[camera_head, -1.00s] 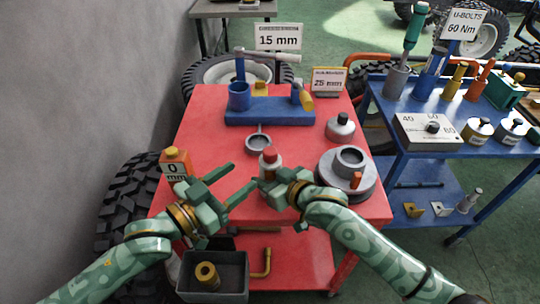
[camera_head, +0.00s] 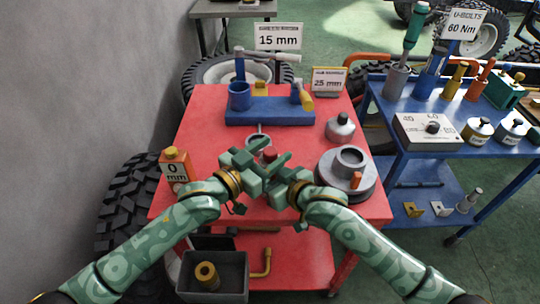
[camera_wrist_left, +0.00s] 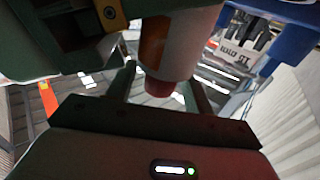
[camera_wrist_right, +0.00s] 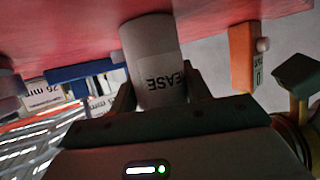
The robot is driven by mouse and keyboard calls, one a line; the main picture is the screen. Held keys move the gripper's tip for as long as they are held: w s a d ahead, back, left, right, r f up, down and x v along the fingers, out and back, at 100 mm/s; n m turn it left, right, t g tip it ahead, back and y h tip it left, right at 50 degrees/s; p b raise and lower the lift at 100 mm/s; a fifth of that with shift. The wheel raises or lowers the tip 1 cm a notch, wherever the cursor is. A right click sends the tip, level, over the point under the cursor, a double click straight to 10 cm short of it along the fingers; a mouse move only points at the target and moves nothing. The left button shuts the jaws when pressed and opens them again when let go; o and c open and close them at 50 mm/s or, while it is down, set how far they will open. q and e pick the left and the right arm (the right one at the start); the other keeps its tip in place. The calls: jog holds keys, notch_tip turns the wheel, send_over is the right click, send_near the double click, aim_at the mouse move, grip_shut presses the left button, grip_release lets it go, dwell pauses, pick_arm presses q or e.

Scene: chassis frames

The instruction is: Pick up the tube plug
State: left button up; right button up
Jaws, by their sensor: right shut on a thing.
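The tube plug (camera_head: 270,154) is a small red cap on the end of a grey-white grease tube. In the head view the green fingers hide most of the tube. My right gripper (camera_head: 276,180) is shut on the tube (camera_wrist_right: 155,65), which stands on the red table. My left gripper (camera_head: 264,166) is over the tube's top. In the left wrist view the red plug (camera_wrist_left: 162,88) shows between the two left fingers, with a gap on each side. The left gripper is open, and I cannot see it touching the plug.
On the red table (camera_head: 205,125) are a blue tool stand (camera_head: 270,112), a round grey part (camera_head: 347,175), a silver can (camera_head: 340,128) and an orange "0 mm" block (camera_head: 174,165). A blue cart (camera_head: 400,150) stands at the right. The table's far left is clear.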

aim_at(270, 150)
pick_arm(q)
jog(key=c, duration=0.9)
jog(key=shift+o, duration=0.2)
notch_tip(270, 150, up, 10)
jog(key=shift+r, duration=0.1)
pick_arm(e)
jog(key=o, duration=1.2)
jog(key=v, duration=1.2)
jog(key=shift+s+d+f, duration=0.1)
jog(key=shift+f, duration=0.05)
